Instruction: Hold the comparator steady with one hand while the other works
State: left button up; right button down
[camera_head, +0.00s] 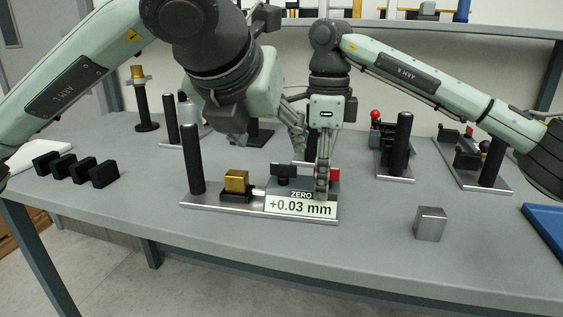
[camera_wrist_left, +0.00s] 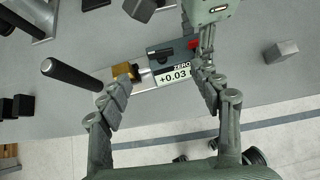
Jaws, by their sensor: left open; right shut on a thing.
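The comparator (camera_head: 288,209) stands on the table, a metal base with a black post (camera_head: 191,160), a brass block (camera_head: 236,181) and a grey body. Its display (camera_head: 300,207) reads +0.03 mm under the word ZERO. My right gripper (camera_head: 322,190) points down and is shut on the comparator's body, beside a red part (camera_head: 331,174). It hides some of the body. My left gripper (camera_head: 268,138) is open and empty above and behind the comparator. In the left wrist view, the brass block (camera_wrist_left: 124,71) and display (camera_wrist_left: 175,76) show between and beyond its open fingers (camera_wrist_left: 162,92).
A steel cube (camera_head: 430,224) lies to the right, near a blue tray (camera_head: 547,222). Several black blocks (camera_head: 82,172) lie at the left. Other fixtures with black posts (camera_head: 401,142) stand behind and to the right. The table in front of the comparator is clear.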

aim_at(284, 166)
pick_arm(q)
jog(key=x, duration=1.1)
pick_arm(e)
jog(key=shift+f, duration=0.2)
pick_arm(q)
jog(key=shift+c, duration=0.4)
jog(key=c, duration=1.1)
jog(key=shift+a, duration=0.1)
jog(key=m+g+h, duration=0.1)
jog(key=m+h, duration=0.1)
jog(key=shift+a+m, duration=0.15)
jog(key=shift+m, duration=0.25)
jog(key=m+g+h, duration=0.1)
jog(key=m, duration=0.1)
jog(key=shift+w+m+h, duration=0.1)
jog(key=shift+m+h, duration=0.2)
jog(key=m+g+h, duration=0.1)
jog(key=m+g, duration=0.1)
jog(key=m+g+h, duration=0.1)
jog(key=m, duration=0.2)
jog(key=shift+w+a+g, duration=0.1)
jog(key=shift+w+g, duration=0.05)
jog(key=shift+g, duration=0.25)
jog(key=shift+m, duration=0.3)
